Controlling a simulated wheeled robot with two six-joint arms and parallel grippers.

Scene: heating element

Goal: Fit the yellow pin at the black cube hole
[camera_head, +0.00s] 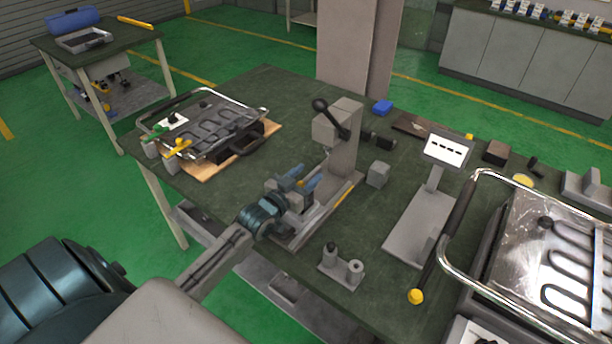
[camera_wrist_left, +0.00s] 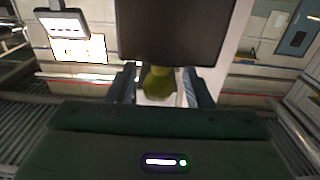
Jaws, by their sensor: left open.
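My left gripper (camera_head: 303,180) is beside the grey press-like fixture (camera_head: 346,150) near the middle of the table. Its blue-tipped fingers are apart. A small yellow pin (camera_head: 300,183) shows between them in the head view, mostly hidden. In the left wrist view the yellow-olive pin (camera_wrist_left: 158,85) stands between the two fingers (camera_wrist_left: 158,88), right under a large dark block (camera_wrist_left: 172,30), which looks like the black cube. Its hole is hidden. I cannot tell whether the pin touches the block or sits in it. My right gripper is not in view.
A metal heating tray (camera_head: 205,125) with green and yellow pegs lies on a wooden board at the left. A larger tray (camera_head: 560,255) is at the right. A sign stand (camera_head: 415,225), a grey cube (camera_head: 378,174) and a two-post block (camera_head: 340,270) stand on the table (camera_head: 300,110).

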